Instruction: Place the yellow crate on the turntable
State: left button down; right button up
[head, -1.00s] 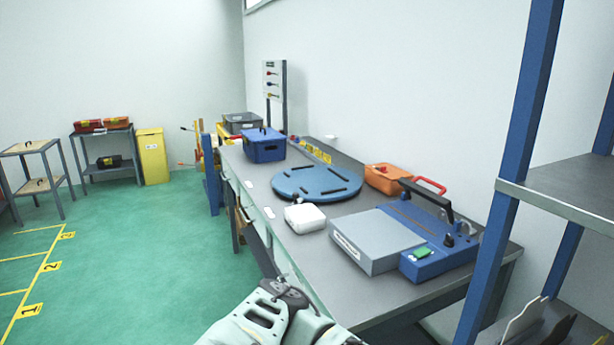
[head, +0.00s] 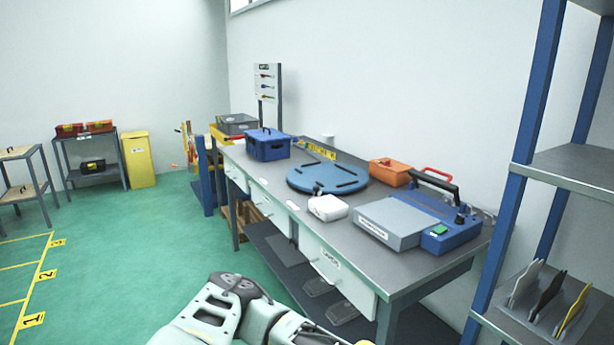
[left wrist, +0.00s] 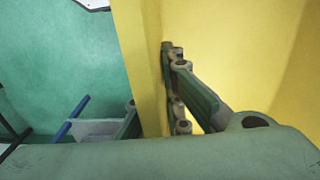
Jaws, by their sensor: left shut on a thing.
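The yellow crate (left wrist: 240,40) fills the right part of the left wrist view; only some of its walls show, close up. My left gripper (left wrist: 154,88) is shut on one crate wall, with a finger on each side of it. My right gripper is in neither view.
On the workbench (head: 285,205), a blue crate (head: 268,148) stands left of the turntable. A white box (head: 328,208) is in front, an orange case (head: 388,171) behind right, and a grey-and-blue device (head: 440,238) right. A blue-post shelf (head: 522,150) stands at right.

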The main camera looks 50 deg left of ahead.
aim_at(327, 175)
jog(key=u, duration=1.8)
jog(key=i+j+u, duration=0.1)
jog(key=i+u, duration=0.15)
jog(key=u, duration=0.2)
jog(key=i+u, duration=0.25)
jog(key=u, duration=0.2)
jog(key=i+l+u, duration=0.1)
jog(key=i+u, duration=0.15)
jog(key=u, duration=0.2)
jog(key=i+l, duration=0.15)
jog(key=i, duration=0.45)
jog(key=i+l, duration=0.15)
jog(key=i, duration=0.5)
jog(key=i+l+z, duration=0.1)
jog(key=i, duration=0.5)
jog(key=i+u, duration=0.15)
jog(key=i, duration=0.75)
jog(key=i+l+u, duration=0.15)
jog(key=i, duration=0.8)
jog(key=z, duration=0.45)
jog(key=i+z, duration=0.1)
jog(key=z, duration=0.3)
jog(key=j+z, duration=0.15)
jog(key=z, duration=0.3)
jog(key=i+z, duration=0.1)
jog(key=z, duration=0.35)
jog(key=j+z, duration=0.1)
jog(key=z, duration=1.95)
